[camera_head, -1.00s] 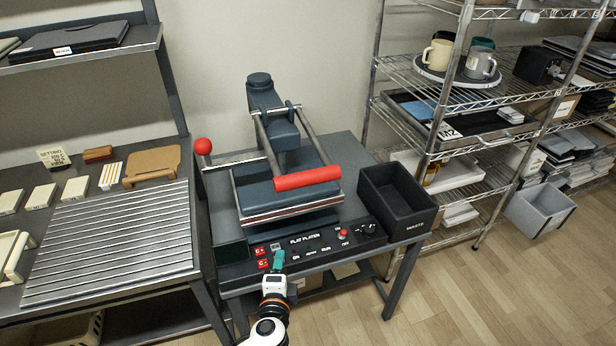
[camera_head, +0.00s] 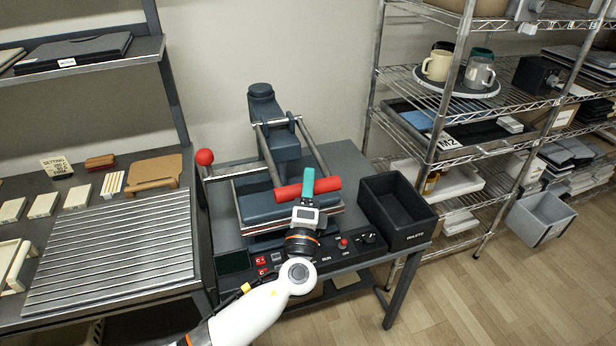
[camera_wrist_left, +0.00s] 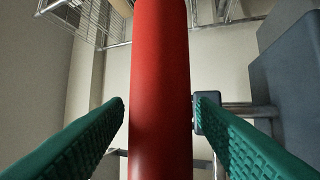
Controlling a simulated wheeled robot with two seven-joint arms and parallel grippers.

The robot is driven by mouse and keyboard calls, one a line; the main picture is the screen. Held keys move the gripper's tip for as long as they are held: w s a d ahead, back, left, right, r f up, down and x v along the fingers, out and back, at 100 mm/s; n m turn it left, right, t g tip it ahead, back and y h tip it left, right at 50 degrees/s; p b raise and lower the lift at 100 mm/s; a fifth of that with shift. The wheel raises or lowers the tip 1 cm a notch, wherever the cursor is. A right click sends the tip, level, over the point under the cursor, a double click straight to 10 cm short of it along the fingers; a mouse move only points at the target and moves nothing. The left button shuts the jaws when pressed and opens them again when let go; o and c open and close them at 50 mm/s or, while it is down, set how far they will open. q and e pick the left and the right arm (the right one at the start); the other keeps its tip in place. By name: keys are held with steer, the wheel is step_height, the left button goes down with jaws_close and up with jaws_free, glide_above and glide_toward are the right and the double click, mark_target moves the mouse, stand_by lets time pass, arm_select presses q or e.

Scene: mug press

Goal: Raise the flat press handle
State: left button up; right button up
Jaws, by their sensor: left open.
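The flat press (camera_head: 262,210) stands on the grey table with its red handle grip (camera_head: 325,187) low at the front, joined to two metal arms. My left gripper (camera_head: 308,182) is at the middle of the red grip and hides part of it. In the left wrist view the red grip (camera_wrist_left: 159,90) runs between the two green fingers of the left gripper (camera_wrist_left: 160,115). The fingers are open, with a gap showing on both sides of the grip. My right gripper is not in view.
A red ball-ended lever (camera_head: 204,157) sticks out at the press's left. A black waste bin (camera_head: 398,212) stands close at its right. The control panel (camera_head: 345,246) lies in front. A wire shelf (camera_head: 450,105) with mugs is at the right.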

arm_select(q)
steer(key=shift+x, duration=0.85)
steer(key=shift+c, duration=0.3)
